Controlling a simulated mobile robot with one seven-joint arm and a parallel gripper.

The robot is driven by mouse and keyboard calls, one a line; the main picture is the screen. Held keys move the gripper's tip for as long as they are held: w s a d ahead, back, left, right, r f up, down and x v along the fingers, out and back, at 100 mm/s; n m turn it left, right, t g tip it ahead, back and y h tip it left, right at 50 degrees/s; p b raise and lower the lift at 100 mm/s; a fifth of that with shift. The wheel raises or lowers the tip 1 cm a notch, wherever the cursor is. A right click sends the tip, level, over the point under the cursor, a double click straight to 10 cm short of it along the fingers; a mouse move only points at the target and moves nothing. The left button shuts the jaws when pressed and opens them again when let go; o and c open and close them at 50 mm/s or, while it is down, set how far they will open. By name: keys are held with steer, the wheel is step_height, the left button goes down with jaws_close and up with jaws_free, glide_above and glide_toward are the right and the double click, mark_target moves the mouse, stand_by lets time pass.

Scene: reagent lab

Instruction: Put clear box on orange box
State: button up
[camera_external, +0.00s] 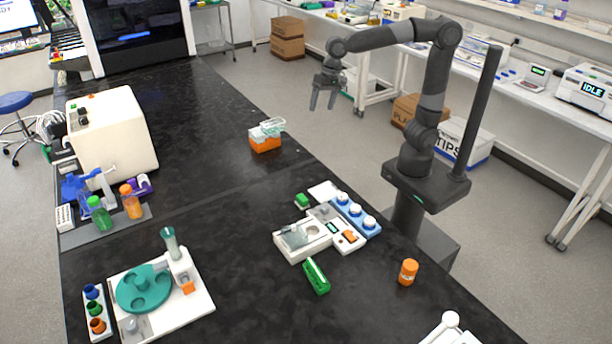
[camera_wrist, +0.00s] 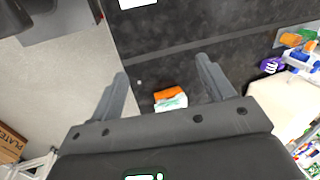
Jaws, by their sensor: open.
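An orange box (camera_external: 265,144) stands on the black bench, near its right edge, in the external view. A clear box (camera_external: 272,126) with a pale green tint sits on top of it, seemingly a little off to one side. In the wrist view the orange box (camera_wrist: 168,93) and the clear, whitish box (camera_wrist: 171,103) show small, between my fingers and well below them. My gripper (camera_external: 322,105) is open and empty, high up and to the right of the boxes, over the floor beside the bench in the external view. It also shows in the wrist view (camera_wrist: 160,85).
A large cream-coloured machine (camera_external: 112,135) stands left of the boxes. A white balance-like device (camera_external: 303,240) and a blue rack with white-topped items (camera_external: 355,215) stand nearer the front. The bench around the boxes is mostly clear.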

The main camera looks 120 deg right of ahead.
steer(key=s+a+f+n+t, duration=0.1)
steer(key=s+a+f+n, duration=0.1)
steer(key=s+a+n, duration=0.5)
steer(key=s+a+f+n+t, duration=0.1)
steer(key=s+a+f+n, duration=0.2)
steer(key=s+a+n, duration=0.5)
steer(key=shift+a+f+n, duration=0.2)
steer(key=shift+a+n, duration=0.7)
steer(key=shift+a, duration=0.25)
